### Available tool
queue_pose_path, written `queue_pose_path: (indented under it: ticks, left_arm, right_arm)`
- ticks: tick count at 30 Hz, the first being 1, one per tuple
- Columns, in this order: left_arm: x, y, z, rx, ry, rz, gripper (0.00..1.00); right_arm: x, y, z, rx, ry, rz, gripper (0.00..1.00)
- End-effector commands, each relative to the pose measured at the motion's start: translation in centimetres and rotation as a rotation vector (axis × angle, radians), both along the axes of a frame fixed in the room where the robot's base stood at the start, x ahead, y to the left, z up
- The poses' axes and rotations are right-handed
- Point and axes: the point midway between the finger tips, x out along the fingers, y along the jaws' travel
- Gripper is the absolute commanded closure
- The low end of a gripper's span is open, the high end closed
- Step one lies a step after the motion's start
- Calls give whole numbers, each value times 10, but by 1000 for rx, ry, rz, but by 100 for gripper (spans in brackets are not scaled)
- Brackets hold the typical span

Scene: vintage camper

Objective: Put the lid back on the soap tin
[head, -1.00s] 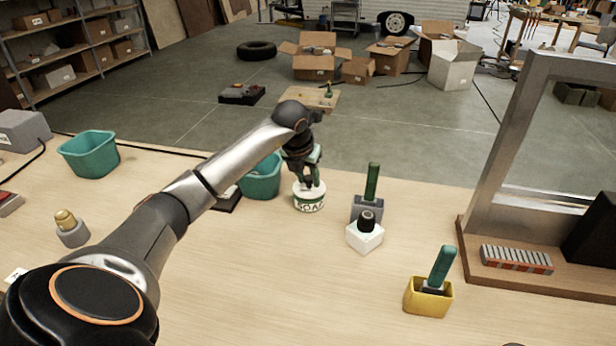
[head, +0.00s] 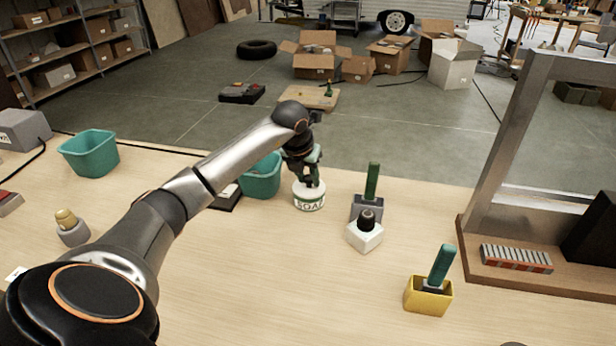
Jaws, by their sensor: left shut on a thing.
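The soap tin (head: 309,201) is a round white tin with dark green SOAP lettering, upright on the wooden table near its far edge. My left gripper (head: 309,184) is directly over the tin, pointing down, shut on the lid (head: 300,187) at the tin's top. The fingers hide much of the lid. The lid appears to be at the rim, but I cannot tell whether it is fully seated. My right gripper is not in view.
Teal bins (head: 262,177) (head: 90,153) stand behind left and far left. A white block with a black knob (head: 365,232), a green-handled tool in a grey holder (head: 369,193) and a yellow box (head: 428,296) stand to the right. The front middle table is clear.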

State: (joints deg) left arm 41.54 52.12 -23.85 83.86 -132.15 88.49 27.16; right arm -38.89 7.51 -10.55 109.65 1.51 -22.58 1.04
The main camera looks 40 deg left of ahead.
Motion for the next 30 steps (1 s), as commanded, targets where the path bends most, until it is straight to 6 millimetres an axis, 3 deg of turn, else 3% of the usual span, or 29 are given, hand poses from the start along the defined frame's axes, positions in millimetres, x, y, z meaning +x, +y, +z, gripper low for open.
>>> queue_pose_path:
  ticks: [2,3,11,17,24,30]
  left_arm:
    - [0,0,0,0,0,0,100]
    - [0,0,0,0,0,0,60]
    - [0,0,0,0,0,-1,31]
    - [0,0,-1,0,1,-1,29]
    - [0,0,-1,0,1,-1,2]
    - [0,0,0,0,1,-1,0]
  right_arm:
    - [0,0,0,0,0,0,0]
    - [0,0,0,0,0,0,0]
    - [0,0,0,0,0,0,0]
    - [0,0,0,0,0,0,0]
    - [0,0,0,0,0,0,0]
    - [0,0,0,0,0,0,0]
